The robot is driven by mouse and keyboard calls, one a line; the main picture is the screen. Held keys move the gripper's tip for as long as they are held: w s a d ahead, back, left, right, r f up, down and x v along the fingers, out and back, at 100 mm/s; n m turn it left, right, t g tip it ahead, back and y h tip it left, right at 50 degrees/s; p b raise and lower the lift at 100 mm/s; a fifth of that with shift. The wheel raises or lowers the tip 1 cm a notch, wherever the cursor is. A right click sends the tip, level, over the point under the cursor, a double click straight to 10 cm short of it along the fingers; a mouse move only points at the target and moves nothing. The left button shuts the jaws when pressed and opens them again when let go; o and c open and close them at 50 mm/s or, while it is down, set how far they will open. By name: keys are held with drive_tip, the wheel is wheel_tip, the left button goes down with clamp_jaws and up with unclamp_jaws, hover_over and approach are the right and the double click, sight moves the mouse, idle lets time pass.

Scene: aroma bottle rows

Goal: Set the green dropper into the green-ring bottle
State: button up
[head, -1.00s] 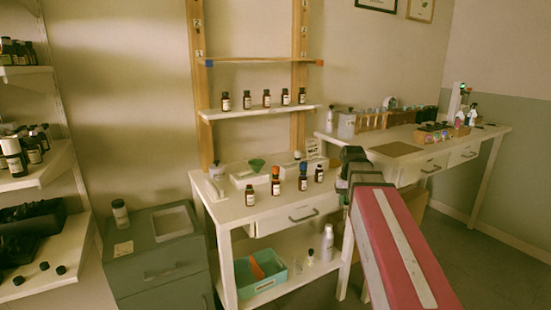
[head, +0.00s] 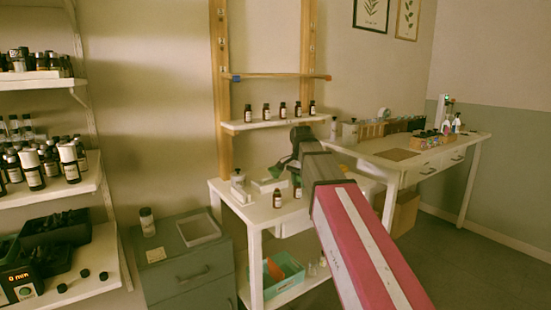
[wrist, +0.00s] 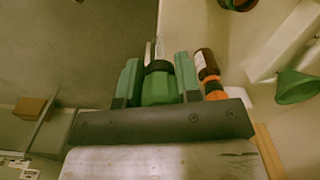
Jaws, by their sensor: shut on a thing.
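My gripper (wrist: 157,66) is shut on the green dropper (wrist: 159,88), whose green bulb sits between the two green fingers. Its dark collar and thin glass tube point away from the gripper. In the head view my gripper (head: 290,160) is over the white bench, partly hidden by my arm. A brown bottle with an orange ring (wrist: 207,72) shows close to the right finger in the wrist view. A dark bottle (head: 277,198) stands at the bench's front, and another (head: 298,190) is partly behind my arm.
A green funnel (wrist: 295,87) lies to the right in the wrist view. Several brown bottles line the small shelf (head: 262,124) above. A grey cabinet (head: 190,262) is at the left.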

drive_tip(key=w+a+r+m, duration=0.2)
drive_tip(key=a+r+m, duration=0.4)
drive_tip(key=a+r, duration=0.2)
drive_tip(key=shift+w+a+r, duration=0.15)
drive_tip(key=shift+a+r, duration=0.25)
drive_tip(key=shift+r, duration=0.1)
drive_tip(key=shift+f, duration=0.1)
drive_tip(key=shift+f, duration=1.9)
drive_tip(key=shift+f, duration=0.5)
drive_tip(key=shift+f, duration=1.85)
drive_tip(key=shift+f, duration=0.5)
drive_tip(key=shift+f, duration=1)
